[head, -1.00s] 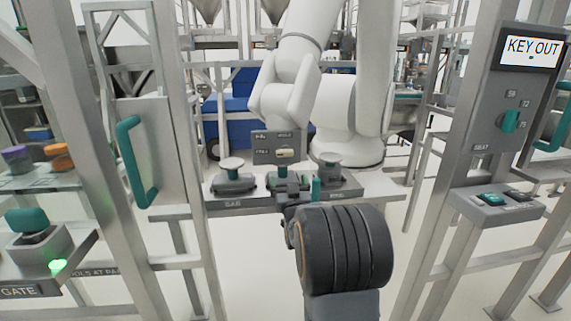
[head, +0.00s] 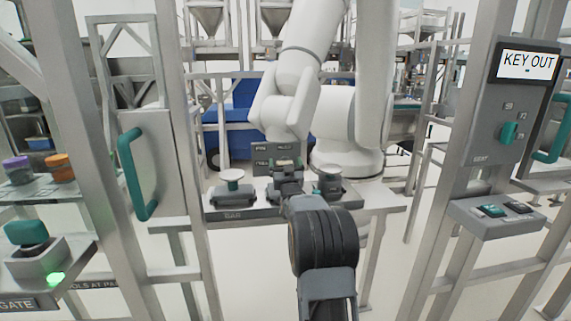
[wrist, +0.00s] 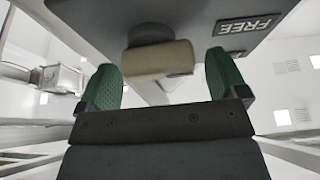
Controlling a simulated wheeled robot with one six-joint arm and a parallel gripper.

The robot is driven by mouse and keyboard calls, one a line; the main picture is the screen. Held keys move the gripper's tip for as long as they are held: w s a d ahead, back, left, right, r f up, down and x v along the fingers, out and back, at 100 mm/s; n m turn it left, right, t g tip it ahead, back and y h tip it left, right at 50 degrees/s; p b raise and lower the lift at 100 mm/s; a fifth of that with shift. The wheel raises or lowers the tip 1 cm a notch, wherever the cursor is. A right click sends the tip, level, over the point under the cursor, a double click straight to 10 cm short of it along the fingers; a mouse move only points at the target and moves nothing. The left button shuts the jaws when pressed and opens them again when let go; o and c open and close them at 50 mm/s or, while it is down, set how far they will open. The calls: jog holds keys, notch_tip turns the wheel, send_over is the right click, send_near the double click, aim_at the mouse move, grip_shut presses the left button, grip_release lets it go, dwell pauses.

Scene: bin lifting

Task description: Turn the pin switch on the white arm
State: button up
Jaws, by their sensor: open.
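The white arm (head: 308,55) stands behind a bar shelf, and a small grey switch panel (head: 262,152) is in front of it. My gripper (head: 285,162) is raised in front of this panel and covers the switch in the head view. In the wrist view, the pin switch's beige knob (wrist: 158,60) lies between the two green fingertips of my gripper (wrist: 164,80). The jaws are open, with a small gap showing on each side of the knob. A FREE label (wrist: 243,25) is on the panel to the right of the knob.
Pale-topped fixtures stand on the bar shelf (head: 240,212) left and right of my gripper. Metal frame posts rise on both sides. A KEY OUT display (head: 528,64) is on the right post, and a gate box (head: 35,262) with a green light is at left.

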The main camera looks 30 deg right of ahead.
jog(key=shift+w+d+r, duration=0.1)
jog(key=shift+w, duration=0.15)
jog(key=c, duration=0.9)
